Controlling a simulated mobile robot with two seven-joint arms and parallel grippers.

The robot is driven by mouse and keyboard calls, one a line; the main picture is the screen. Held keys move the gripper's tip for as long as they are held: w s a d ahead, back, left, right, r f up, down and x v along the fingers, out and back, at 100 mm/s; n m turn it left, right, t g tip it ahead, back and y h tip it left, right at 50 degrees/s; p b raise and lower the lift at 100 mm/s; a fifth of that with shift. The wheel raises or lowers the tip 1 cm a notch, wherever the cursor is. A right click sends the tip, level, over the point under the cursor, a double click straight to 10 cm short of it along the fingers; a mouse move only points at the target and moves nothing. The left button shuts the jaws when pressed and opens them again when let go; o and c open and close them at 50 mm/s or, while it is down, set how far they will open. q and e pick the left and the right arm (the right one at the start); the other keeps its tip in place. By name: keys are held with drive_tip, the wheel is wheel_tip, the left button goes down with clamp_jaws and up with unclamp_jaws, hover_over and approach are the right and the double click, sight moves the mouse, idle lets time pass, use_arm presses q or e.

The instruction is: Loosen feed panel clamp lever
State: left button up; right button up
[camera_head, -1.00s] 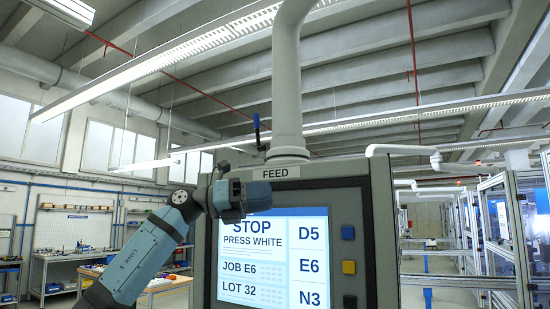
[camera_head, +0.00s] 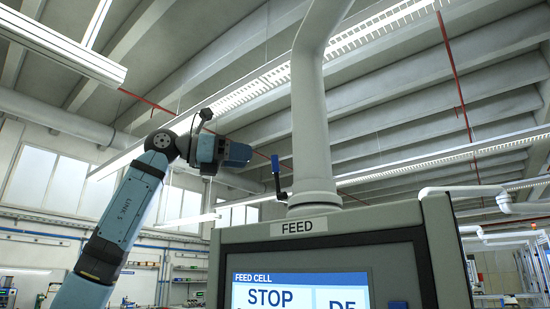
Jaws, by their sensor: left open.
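The feed panel (camera_head: 428,250) stands at the lower right, with a FEED label on top and a lit screen. The clamp lever has an upright blue handle (camera_head: 276,164) and a dark arm; it sits at the left of the grey post's base collar. My left arm rises from the lower left. My left gripper (camera_head: 238,154) is open, up and left of the lever handle, with a small gap between them in the picture. Its fingers are hard to make out, and I cannot tell its depth relative to the lever. My right gripper is out of view.
The thick grey post (camera_head: 311,120) rises from the panel top, close right of the lever. A pale pipe (camera_head: 470,191) runs at the right. Hanging lights and ceiling beams are far above. Workbenches stand far back at the left.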

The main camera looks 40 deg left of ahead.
sight(275, 162)
use_arm(q)
drive_tip(key=p+x, duration=0.1)
drive_tip(key=x, duration=0.6)
drive_tip(key=shift+w+d+p, duration=0.1)
drive_tip(key=shift+w+p, duration=0.15)
drive_tip(key=shift+p, duration=0.1)
drive_tip(key=shift+w+d, duration=0.2)
drive_tip(key=shift+w, duration=0.15)
drive_tip(key=shift+c, duration=0.3)
clamp_jaws()
